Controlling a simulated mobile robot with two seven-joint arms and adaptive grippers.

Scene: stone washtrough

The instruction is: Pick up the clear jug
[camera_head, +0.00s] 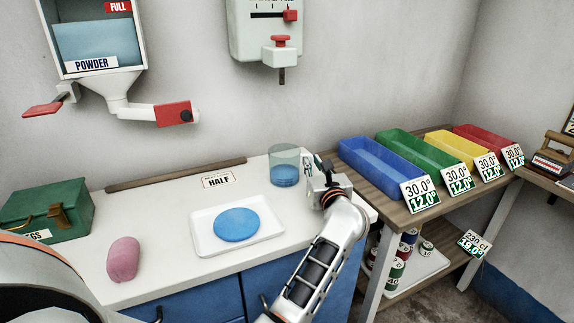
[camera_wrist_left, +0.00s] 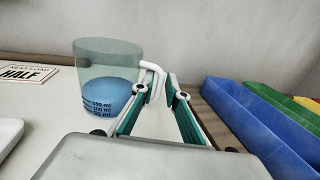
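The clear jug (camera_head: 285,166) stands upright at the back right of the white counter, with blue contents in its lower part. In the left wrist view the jug (camera_wrist_left: 108,75) shows volume marks and a pale handle (camera_wrist_left: 153,72) pointing toward my gripper. My left gripper (camera_head: 317,167) is just right of the jug at the handle side. In the wrist view its teal fingers (camera_wrist_left: 161,86) are spread, with the handle's outer part at or between the tips. I see no clear grip on it. My right gripper is not in view.
A white tray (camera_head: 203,240) with a blue disc (camera_head: 236,224) lies in front of the jug. A pink lump (camera_head: 123,259) and a green box (camera_head: 48,211) are at left. Coloured bins, the nearest blue (camera_head: 380,168), stand on a wooden shelf at right. A powder dispenser (camera_head: 100,65) hangs above.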

